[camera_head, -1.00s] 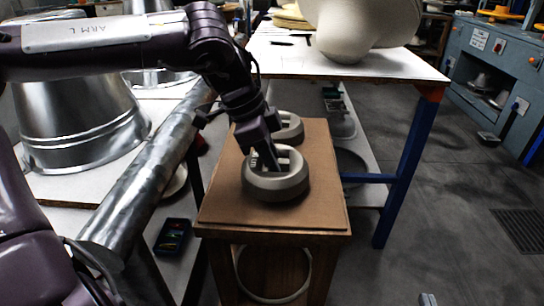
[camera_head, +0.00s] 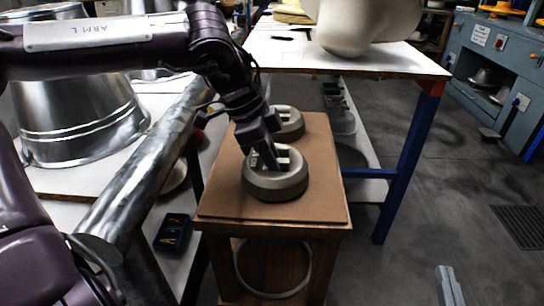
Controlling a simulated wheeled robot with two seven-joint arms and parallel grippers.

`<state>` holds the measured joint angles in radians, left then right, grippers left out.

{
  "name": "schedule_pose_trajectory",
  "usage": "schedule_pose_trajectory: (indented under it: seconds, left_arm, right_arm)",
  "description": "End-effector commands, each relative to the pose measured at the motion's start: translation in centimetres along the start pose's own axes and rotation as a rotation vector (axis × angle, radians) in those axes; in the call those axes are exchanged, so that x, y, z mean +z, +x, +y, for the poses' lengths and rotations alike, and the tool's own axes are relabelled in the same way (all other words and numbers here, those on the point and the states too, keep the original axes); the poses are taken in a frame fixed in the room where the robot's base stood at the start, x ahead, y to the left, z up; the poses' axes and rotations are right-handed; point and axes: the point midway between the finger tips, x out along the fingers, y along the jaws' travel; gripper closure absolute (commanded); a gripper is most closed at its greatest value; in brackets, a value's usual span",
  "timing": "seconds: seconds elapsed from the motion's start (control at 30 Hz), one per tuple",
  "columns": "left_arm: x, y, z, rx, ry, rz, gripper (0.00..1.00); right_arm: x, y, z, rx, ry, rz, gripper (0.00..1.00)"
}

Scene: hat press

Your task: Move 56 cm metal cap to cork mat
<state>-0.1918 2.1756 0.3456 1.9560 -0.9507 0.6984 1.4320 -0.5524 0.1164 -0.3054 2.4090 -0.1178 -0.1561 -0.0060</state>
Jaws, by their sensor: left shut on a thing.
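A grey ring-shaped metal cap (camera_head: 275,188) with an open top and a crossbar is over the front part of the brown cork mat (camera_head: 225,208). It looks level and on or very near the mat; a small gap cannot be ruled out. My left gripper (camera_head: 271,163) reaches down into its top and is shut on its crossbar. A second, similar cap (camera_head: 290,127) sits behind it on the mat, partly hidden by my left wrist. No size marking is readable. Part of my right gripper (camera_head: 448,287) seems to show at the bottom right edge; its jaws cannot be made out.
The mat lies on a wooden stand (camera_head: 265,240). A bench at left holds a large metal tub (camera_head: 75,125) and a metal cylinder (camera_head: 145,165). A white table with blue legs (camera_head: 408,165) stands behind right. The floor at right is largely clear.

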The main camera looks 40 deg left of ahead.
Motion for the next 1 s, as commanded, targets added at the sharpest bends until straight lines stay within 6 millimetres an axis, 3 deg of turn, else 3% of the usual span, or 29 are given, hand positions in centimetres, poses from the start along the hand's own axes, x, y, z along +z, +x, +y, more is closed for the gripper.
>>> schedule_pose_trajectory:
  seconds: [0.2,1.0]
  left_arm:
    - [-0.20,-0.21,-0.07,-0.004,0.003,0.004,1.00]
    - [-0.23,-0.29,0.02,-0.004,0.003,0.004,1.00]
  right_arm:
    - [0.77,-0.09,-0.01,0.000,0.002,-0.018,1.00]
    - [-0.10,0.02,-0.02,0.001,0.003,-0.013,1.00]
